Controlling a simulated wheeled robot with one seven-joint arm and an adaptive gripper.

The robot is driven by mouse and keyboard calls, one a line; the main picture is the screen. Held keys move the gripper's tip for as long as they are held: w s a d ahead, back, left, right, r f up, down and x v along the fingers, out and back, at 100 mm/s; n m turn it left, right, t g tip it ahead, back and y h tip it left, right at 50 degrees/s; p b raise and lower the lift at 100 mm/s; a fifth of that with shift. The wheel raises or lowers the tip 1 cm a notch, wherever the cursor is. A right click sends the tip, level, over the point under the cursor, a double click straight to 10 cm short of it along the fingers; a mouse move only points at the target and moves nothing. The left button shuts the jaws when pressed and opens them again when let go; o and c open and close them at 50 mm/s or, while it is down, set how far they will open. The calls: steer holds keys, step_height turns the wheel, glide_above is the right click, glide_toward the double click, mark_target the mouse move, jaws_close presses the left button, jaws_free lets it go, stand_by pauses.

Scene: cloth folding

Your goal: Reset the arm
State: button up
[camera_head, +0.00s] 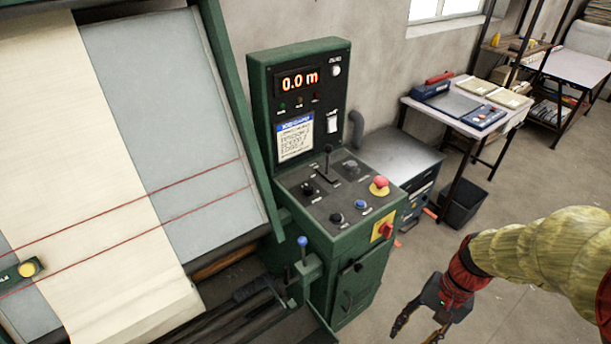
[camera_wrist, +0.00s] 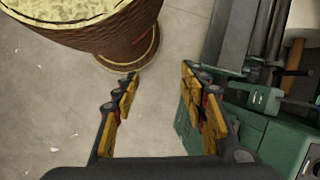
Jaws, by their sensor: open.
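My arm comes in from the right edge in the head view, in a yellow sleeve with red bands. My gripper (camera_head: 418,328) hangs low at the bottom right, over the concrete floor. It is apart from the green control cabinet (camera_head: 345,285) to its left. In the wrist view my gripper (camera_wrist: 157,95) shows two fingers with yellow-brown pads, spread wide with bare floor between them. Nothing is held.
A green-framed machine with cream cloth (camera_head: 100,150) fills the left. The control panel carries a lever, knobs and a red button (camera_head: 380,182). Behind stand a grey cabinet (camera_head: 400,155), a work table (camera_head: 470,125) and a black bin (camera_head: 462,205). Floor at the right is clear.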

steer(key=a+r+n+t+h, duration=0.1)
steer(key=a+r+n+t, duration=0.1)
steer(key=r, duration=0.8)
steer(key=a+r+n+t+h, duration=0.2)
steer(key=r+n+t, duration=0.3)
steer(key=r, duration=0.5)
steer(key=shift+s+a+r+t+h, duration=0.15)
steer(key=shift+a+r+t+h, duration=0.2)
steer(key=shift+a, duration=0.45)
steer(key=shift+c, duration=0.3)
